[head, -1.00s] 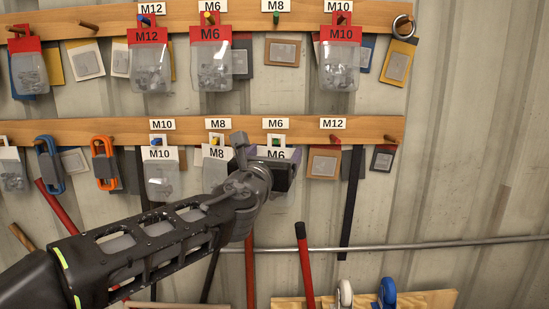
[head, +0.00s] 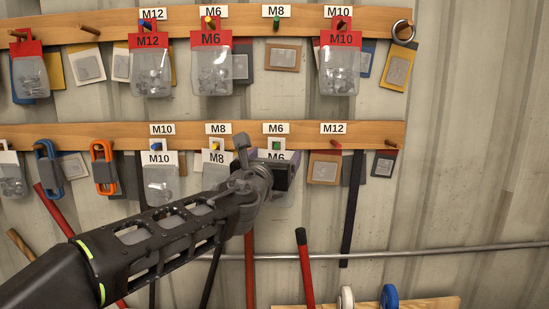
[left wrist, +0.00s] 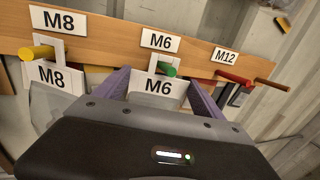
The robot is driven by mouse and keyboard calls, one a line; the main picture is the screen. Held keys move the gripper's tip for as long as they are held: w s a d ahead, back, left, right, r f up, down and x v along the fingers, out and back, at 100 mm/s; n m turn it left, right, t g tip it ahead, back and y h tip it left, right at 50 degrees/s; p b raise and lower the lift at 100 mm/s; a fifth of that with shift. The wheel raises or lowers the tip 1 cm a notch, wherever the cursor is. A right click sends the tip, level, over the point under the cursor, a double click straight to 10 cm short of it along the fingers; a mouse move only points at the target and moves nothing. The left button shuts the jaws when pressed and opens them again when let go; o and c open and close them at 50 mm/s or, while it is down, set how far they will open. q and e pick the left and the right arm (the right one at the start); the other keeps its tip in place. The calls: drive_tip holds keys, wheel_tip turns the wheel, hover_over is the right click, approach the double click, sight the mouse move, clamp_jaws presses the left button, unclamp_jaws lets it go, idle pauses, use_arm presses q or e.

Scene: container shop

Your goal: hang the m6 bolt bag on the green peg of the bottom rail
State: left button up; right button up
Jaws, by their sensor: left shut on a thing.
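The M6 bolt bag (left wrist: 158,87) has a white header card with a hang tab on top. In the left wrist view it sits between the purple fingers of my left gripper (left wrist: 157,80), which is shut on it. The green peg (left wrist: 168,70) shows within the opening of the tab, under the M6 label on the bottom rail (left wrist: 112,40). In the head view, my left gripper (head: 276,172) covers much of the bag, and the tab (head: 277,144) shows around the green peg. How far along the peg the tab sits is hard to tell. My right gripper is not in view.
The M8 bag (left wrist: 55,80) hangs on a yellow peg just left. The red peg (left wrist: 234,79) under M12 is to the right, with a brown card (head: 324,166) behind it. Red-header bags (head: 212,70) hang on the top rail. A metal rod (head: 430,248) crosses below.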

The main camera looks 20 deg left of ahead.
use_arm(q)
drive_tip(key=o, duration=1.4)
drive_tip(key=shift+o, duration=0.2)
drive_tip(key=s+d, duration=0.1)
drive_tip(key=s, duration=0.6)
drive_tip(key=shift+s+d+b, duration=0.25)
drive_tip(key=shift+s+b, duration=0.1)
drive_tip(key=shift+b, duration=0.05)
